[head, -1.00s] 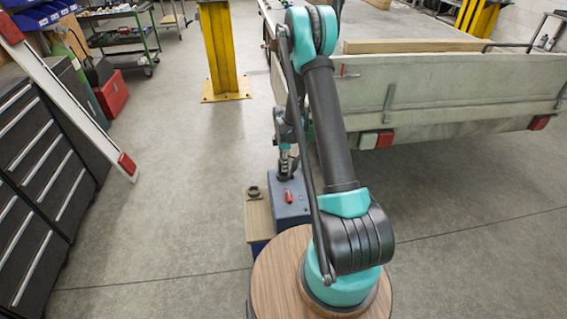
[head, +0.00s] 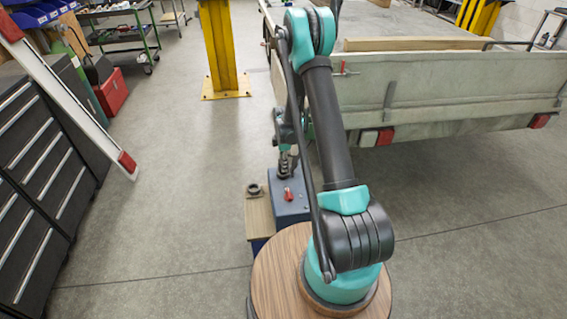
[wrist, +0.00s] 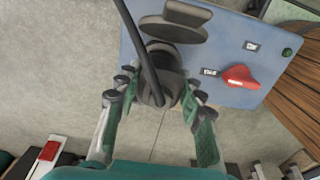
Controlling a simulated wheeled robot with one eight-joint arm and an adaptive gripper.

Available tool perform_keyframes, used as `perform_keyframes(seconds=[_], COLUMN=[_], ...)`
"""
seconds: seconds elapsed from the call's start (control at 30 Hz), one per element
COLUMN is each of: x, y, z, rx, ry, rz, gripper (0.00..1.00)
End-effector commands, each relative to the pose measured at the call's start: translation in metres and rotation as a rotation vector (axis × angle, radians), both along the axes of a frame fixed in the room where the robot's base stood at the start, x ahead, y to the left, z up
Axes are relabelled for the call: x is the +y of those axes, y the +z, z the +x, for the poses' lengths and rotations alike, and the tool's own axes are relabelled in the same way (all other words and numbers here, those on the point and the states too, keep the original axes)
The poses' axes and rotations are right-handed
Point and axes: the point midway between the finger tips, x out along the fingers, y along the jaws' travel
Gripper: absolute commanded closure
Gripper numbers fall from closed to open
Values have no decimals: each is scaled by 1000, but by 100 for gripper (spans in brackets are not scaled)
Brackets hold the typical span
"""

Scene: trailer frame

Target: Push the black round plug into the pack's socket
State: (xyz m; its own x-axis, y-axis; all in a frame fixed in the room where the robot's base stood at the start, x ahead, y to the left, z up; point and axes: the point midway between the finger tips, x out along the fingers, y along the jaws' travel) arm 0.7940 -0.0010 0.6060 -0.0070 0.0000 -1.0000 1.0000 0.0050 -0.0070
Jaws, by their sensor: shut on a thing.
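The pack is a blue-grey box (head: 293,211) below my gripper in the head view; its top face (wrist: 215,45) fills the upper middle of the wrist view. A dark round fitting with an oval flap (wrist: 172,28) stands at its edge, seemingly the socket. My gripper (wrist: 159,88) is shut on the black round plug (wrist: 154,90), with a finger on each side. A black cable runs up from the plug across the view. The plug overlaps the fitting in the picture; I cannot tell whether they touch, and the socket's mouth is hidden.
A red switch (wrist: 240,77) and a green button (wrist: 287,52) stick up from the pack. A wooden board (head: 259,218) beside it carries a dark ring (head: 254,189). A grey trailer (head: 450,95) stands at right; open floor lies at left.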

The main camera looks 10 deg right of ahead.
Motion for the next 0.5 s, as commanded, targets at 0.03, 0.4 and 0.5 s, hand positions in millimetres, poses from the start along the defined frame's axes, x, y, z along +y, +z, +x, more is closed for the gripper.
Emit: perform_keyframes(seconds=[0.03, 0.4, 0.5], x=[0, 0, 0], y=[-1, -6, -7], z=[0, 0, 0], rx=[0, 0, 0], ry=[0, 0, 0], rz=[0, 0, 0], gripper=[73, 73, 73])
